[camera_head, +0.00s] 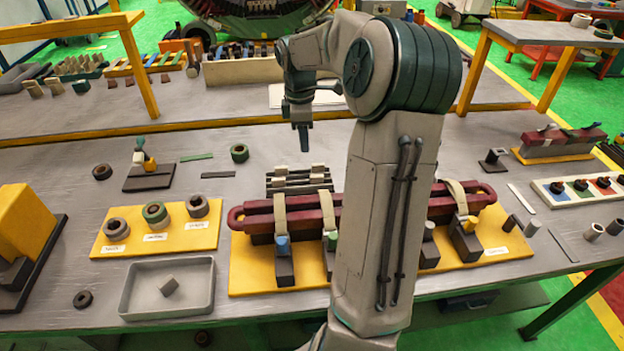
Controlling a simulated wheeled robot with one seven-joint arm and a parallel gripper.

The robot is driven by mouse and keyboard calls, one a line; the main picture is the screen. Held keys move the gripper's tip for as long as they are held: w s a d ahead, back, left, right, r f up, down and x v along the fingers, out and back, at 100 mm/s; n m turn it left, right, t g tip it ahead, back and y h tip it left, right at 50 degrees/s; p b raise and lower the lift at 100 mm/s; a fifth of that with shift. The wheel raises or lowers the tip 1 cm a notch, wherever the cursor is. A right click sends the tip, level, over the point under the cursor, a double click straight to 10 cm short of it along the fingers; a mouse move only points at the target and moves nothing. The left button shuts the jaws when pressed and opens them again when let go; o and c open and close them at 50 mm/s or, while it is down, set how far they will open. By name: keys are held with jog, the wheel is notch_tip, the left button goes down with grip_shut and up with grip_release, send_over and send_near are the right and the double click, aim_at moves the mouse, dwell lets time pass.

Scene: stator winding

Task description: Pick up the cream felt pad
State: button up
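Several small cream pads (281,170) sit on a dark slatted rack (298,189) near the middle of the table, behind the dark red coil. Another pale pad (318,168) shows at the rack's right side. I cannot tell from their look which is felt. My gripper (304,146) points down above and behind the rack, apart from the pads. Its fingers are small and seen nearly edge-on, so their opening is unclear. No held object shows at its tip.
The dark red coil (262,222) lies strapped on a yellow base (247,258), partly hidden by my arm. A yellow board (112,249) bears several rings. Bare table lies left of the rack.

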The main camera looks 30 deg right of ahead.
jog(key=d+f+n, duration=0.1)
jog(key=d+f, duration=0.1)
jog(key=d, duration=0.2)
send_over(317, 176)
jog(key=shift+y, duration=0.3)
notch_tip(317, 176, down, 7)
jog(key=shift+s+f, duration=0.1)
jog(key=shift+f, duration=0.1)
jog(key=shift+f+p, duration=0.75)
jog(key=shift+f, duration=2.15)
jog(key=shift+c, duration=0.4)
grip_shut()
